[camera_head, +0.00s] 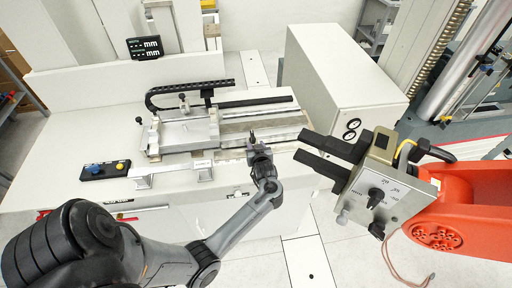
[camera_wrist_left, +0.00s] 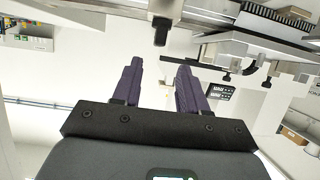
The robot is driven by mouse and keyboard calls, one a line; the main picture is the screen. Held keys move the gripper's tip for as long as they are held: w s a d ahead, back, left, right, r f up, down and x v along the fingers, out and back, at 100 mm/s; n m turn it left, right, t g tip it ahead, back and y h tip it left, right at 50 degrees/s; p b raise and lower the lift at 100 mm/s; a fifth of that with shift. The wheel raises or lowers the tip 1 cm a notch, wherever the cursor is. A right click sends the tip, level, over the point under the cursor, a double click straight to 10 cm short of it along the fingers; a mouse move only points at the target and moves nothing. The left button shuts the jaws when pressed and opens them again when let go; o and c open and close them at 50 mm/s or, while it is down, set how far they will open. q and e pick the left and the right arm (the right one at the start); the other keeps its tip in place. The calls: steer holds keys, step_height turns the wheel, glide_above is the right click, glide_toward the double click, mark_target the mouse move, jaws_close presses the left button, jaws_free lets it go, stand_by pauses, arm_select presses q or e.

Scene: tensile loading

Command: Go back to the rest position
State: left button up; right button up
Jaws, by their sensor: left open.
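My left gripper (camera_head: 253,137) is in front of the middle of the bench, at the end of the grey arm from the lower left. In the wrist view its two dark fingers (camera_wrist_left: 160,68) stand apart, open, with nothing held between them. A measuring fixture (camera_head: 185,132) with a rail and black cable chain lies on the bench behind and left of the gripper. In the head view, whether the gripper touches the fixture is unclear. My right gripper cannot be made out.
Two black bars (camera_head: 325,157) on a grey knob box (camera_head: 388,195) with an orange-red body (camera_head: 465,215) are right of the gripper. A white cabinet (camera_head: 340,80) stands behind. A blue-based button box (camera_head: 104,170) and a mm display (camera_head: 146,48) are at left.

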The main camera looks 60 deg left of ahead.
stand_by(0.3)
arm_select(q)
steer(key=s+f+m+p, duration=0.2)
steer(key=s+f+m, duration=0.15)
steer(key=s, duration=0.65)
steer(key=s+d+r+m+t+h+p, duration=0.1)
steer(key=s+d+r+m+h, duration=0.3)
steer(key=d, duration=0.7)
steer(key=d+m+t+h+p, duration=0.1)
steer(key=d+m+h+p, duration=0.3)
steer(key=d, duration=0.6)
steer(key=s+d+r+m+g+h+b, duration=0.2)
steer(key=s+d+r+m+g+h, duration=0.1)
steer(key=s+d+r, duration=0.4)
steer(key=s+d+m+h, duration=0.1)
steer(key=s+d, duration=0.1)
steer(key=d, duration=0.2)
steer(key=shift+d+g+h, duration=0.2)
steer(key=shift+g+h, duration=0.1)
